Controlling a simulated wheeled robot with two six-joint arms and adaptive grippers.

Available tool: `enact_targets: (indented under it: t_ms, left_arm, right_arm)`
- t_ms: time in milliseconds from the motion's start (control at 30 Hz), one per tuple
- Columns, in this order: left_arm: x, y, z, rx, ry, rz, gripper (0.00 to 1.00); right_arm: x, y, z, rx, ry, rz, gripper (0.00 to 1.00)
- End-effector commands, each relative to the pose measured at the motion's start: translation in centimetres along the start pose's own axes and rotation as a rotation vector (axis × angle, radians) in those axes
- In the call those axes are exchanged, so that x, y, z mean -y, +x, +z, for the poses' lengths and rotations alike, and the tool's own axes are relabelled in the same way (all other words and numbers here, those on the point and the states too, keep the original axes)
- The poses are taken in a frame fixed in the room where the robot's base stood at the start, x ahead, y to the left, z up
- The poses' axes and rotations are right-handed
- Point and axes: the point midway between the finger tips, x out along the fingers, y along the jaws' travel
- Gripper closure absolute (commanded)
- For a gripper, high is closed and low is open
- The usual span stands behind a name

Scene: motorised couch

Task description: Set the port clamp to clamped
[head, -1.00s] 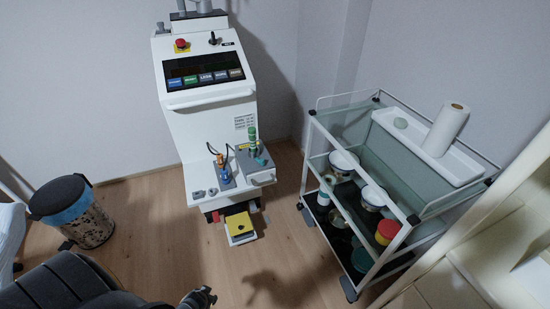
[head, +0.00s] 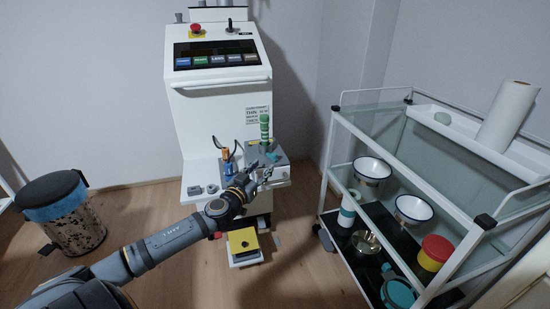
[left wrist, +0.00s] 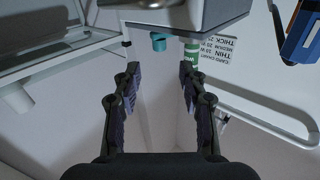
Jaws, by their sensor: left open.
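The white machine (head: 225,110) stands against the wall with a low front shelf. On the shelf are an orange-topped fitting (head: 227,156) at left and a grey block with a green ribbed cylinder (head: 265,128) at right. I cannot tell which part is the port clamp. My left gripper (head: 264,178) is at the shelf's front, overlapping the grey block in the head view. In the left wrist view its fingers (left wrist: 154,75) are apart and empty. Beyond them are the green cylinder (left wrist: 191,50), a teal piece (left wrist: 159,42) and a grey box edge (left wrist: 190,14). My right gripper is not in view.
A yellow pedal (head: 243,241) sits on the floor below the shelf. A white trolley (head: 335,150) with bowls and jars stands at right. A bin (head: 75,225) stands at left.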

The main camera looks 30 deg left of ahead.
Motion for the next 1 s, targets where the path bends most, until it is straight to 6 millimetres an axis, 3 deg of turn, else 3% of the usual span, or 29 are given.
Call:
enact_targets:
  t_ms: [133, 533, 733, 1000]
  left_arm:
    - [-0.1, 2.0, -0.1, -0.006, -0.013, -0.001, 0.58]
    - [-0.1, 8.5, -0.2, -0.001, -0.011, 0.000, 0.58]
    - [-0.1, 9.7, -0.1, -0.002, -0.007, 0.002, 0.58]
    - [-0.1, 9.8, 0.0, -0.001, -0.002, 0.002, 0.58]
  right_arm:
    - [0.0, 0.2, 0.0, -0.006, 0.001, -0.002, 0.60]
    - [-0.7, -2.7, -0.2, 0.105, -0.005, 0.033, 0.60]
    - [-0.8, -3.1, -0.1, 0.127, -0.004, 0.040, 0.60]
    - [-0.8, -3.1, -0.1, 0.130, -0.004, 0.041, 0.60]
